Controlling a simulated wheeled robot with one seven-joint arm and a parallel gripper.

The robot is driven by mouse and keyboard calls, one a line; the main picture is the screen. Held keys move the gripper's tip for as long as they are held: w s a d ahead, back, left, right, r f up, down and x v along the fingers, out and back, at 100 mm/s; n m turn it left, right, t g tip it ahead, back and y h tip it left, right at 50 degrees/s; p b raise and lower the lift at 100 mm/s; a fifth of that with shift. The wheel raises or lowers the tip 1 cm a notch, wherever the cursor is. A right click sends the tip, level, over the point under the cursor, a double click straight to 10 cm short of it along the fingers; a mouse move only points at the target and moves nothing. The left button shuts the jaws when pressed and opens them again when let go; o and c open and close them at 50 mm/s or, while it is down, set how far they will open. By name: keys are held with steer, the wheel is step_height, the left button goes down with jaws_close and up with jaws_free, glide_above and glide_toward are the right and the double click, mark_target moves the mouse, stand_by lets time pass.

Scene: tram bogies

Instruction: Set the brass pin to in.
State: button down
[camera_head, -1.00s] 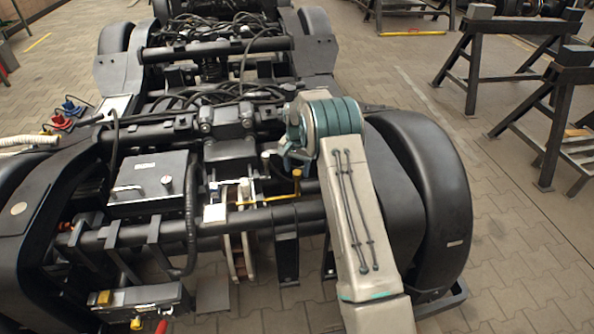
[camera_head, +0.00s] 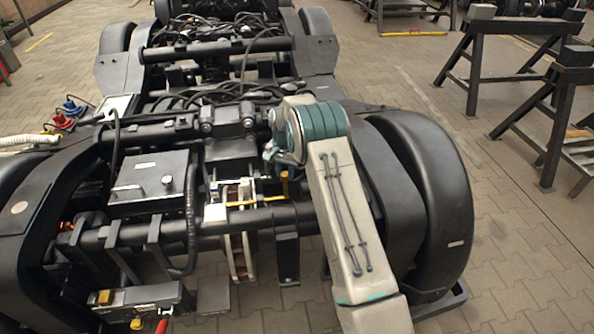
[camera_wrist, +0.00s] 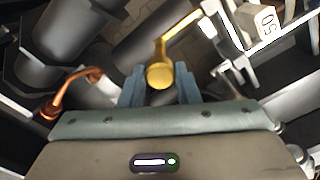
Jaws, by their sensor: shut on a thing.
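The brass pin (camera_head: 255,203) shows in the head view as a thin yellow rod with an upturned handle end, low between the bogie's dark beams. In the wrist view its round knob (camera_wrist: 159,76) sits between the blue-grey fingers of my gripper (camera_wrist: 159,88), which is shut on it. The pin's shaft (camera_wrist: 184,33) runs up and right from the knob towards a pale bracket. In the head view my gripper is mostly hidden by the wrist, just above the handle end. The pin's far end is hard to make out.
A block marked "50" (camera_wrist: 262,22) is beside the bracket. A copper-coloured pipe (camera_wrist: 72,84) lies left of my gripper. The brake disc (camera_head: 238,255) hangs below the pin. A black box (camera_head: 150,185) is to the left, a large wheel cover (camera_head: 440,200) to the right.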

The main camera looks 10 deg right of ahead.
steer(key=a, duration=0.5)
steer(key=shift+a, duration=0.35)
steer(key=c, duration=1.2)
jaws_free()
steer(key=shift+a, duration=0.1)
steer(key=shift+o, duration=0.5)
steer(key=shift+a, duration=0.1)
step_height(320, 180, up, 14)
steer(key=shift+p, duration=0.35)
